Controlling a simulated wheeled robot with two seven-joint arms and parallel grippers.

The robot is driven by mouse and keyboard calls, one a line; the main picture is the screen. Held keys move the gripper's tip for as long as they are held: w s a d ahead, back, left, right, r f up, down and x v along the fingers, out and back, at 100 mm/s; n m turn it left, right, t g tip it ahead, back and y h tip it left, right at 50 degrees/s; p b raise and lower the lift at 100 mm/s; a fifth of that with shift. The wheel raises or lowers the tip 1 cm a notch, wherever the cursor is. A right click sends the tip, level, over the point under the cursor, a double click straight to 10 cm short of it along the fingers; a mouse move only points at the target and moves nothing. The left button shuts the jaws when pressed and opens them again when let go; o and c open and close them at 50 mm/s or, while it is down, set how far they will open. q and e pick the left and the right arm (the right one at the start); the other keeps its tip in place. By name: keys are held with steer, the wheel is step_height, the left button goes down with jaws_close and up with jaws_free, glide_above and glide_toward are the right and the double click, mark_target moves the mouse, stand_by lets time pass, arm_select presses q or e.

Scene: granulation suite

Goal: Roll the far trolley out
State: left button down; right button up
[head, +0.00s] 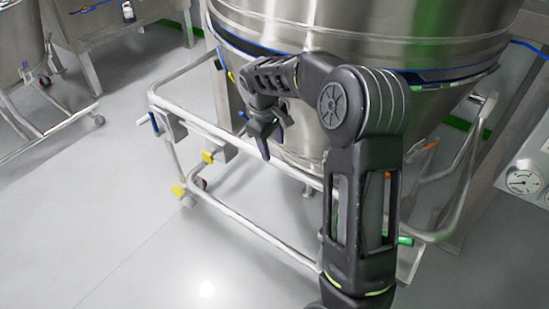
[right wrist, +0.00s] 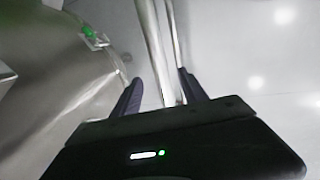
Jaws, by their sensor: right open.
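A trolley of steel tube (head: 245,221) stands in front of me under a large conical steel vessel (head: 300,30). It has yellow-tagged fittings and a castor at its left corner. Another wheeled trolley (head: 62,125) with a steel vessel stands at the upper left. My right gripper (head: 272,142) is open, above or near the front trolley's top rail. In the right wrist view the gripper (right wrist: 160,90) has steel tubes (right wrist: 153,50) showing between its fingers; I cannot tell how near they are. Contact is not visible. My left gripper is out of view.
A steel bench or frame (head: 88,50) stands at the upper left. A panel with a round gauge (head: 523,182) is at the right edge. The grey floor (head: 90,235) at the lower left is clear.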

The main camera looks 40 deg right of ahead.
mark_target(275, 158)
steer(key=f, duration=0.3)
steer(key=d+f, duration=0.1)
steer(key=f, duration=0.2)
steer(key=shift+w+d+f, duration=0.15)
steer(key=shift+f, duration=0.15)
steer(key=shift+c, duration=0.5)
jaws_close()
stand_by(0.6)
